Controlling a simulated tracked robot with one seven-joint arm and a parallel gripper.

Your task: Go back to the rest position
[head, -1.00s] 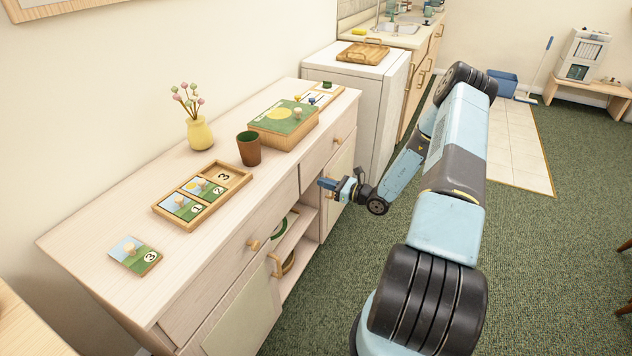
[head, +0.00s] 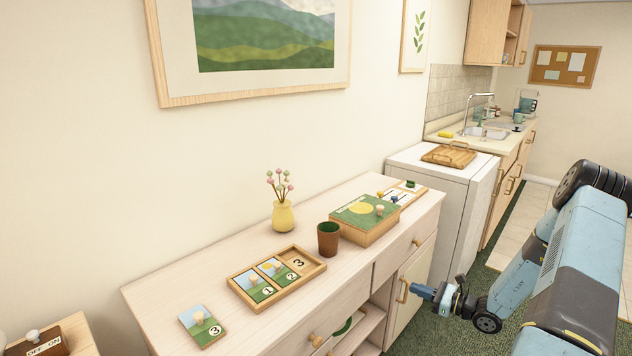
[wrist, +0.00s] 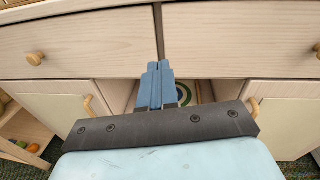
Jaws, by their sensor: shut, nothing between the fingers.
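My gripper (head: 428,293) is in front of the wooden sideboard (head: 160,305), to the right of its open shelf bay and below the level of its top. Its blue fingers are together and empty in the wrist view (wrist: 157,85), where they point at the sideboard's front between two drawers and the shelf opening. My arm reaches in from the right side of the head view, with its forearm bent back toward the sideboard.
On the sideboard top are a puzzle tray (head: 247,291), a loose tile (head: 202,325), a brown cup (head: 328,239), a vase (head: 284,216) and a green-topped box (head: 362,222). A white appliance (head: 450,208) adjoins its far end. Wooden handles (head: 402,290) stick out near my gripper.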

